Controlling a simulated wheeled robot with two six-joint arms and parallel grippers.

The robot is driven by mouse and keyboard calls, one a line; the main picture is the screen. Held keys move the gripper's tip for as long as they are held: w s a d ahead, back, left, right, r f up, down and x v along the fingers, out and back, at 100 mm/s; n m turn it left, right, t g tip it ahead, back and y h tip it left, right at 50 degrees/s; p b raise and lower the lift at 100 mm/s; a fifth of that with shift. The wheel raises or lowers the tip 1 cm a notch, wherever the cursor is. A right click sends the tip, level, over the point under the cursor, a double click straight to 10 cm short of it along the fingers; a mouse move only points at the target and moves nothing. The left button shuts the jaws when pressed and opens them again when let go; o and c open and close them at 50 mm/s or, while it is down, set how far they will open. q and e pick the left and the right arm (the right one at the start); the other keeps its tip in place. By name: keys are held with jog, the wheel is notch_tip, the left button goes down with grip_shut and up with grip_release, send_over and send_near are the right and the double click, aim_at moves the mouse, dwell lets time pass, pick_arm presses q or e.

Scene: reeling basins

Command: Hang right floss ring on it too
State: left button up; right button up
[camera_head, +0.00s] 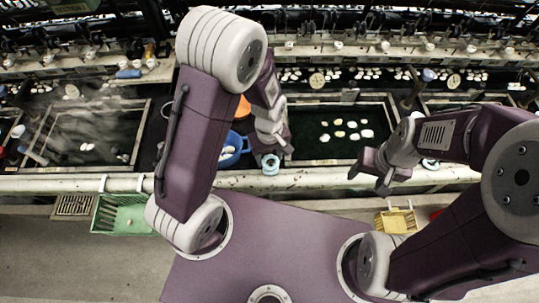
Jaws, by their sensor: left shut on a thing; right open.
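A pale blue ring (270,165), which looks like a floss ring, is at the tip of my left gripper (273,157), just above the front rail. My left gripper is shut on it; the contact is small and partly hidden. A second pale blue ring (430,163) is at the front rail on the right, partly behind my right arm. My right gripper (368,180) is open and empty, over the rail to the left of that second ring and apart from it.
A dark basin (318,163) with pale cocoons lies behind the rail (320,180). A blue tub (232,141) stands left of my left gripper. A green basket (122,215) and a yellow basket (396,220) are below the rail.

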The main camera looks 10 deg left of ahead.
pick_arm(q)
jog(key=shift+f, duration=0.5)
jog(key=o, duration=1)
jog(key=r, duration=0.9)
jog(key=shift+w+r, duration=0.1)
jog(key=shift+w, duration=0.1)
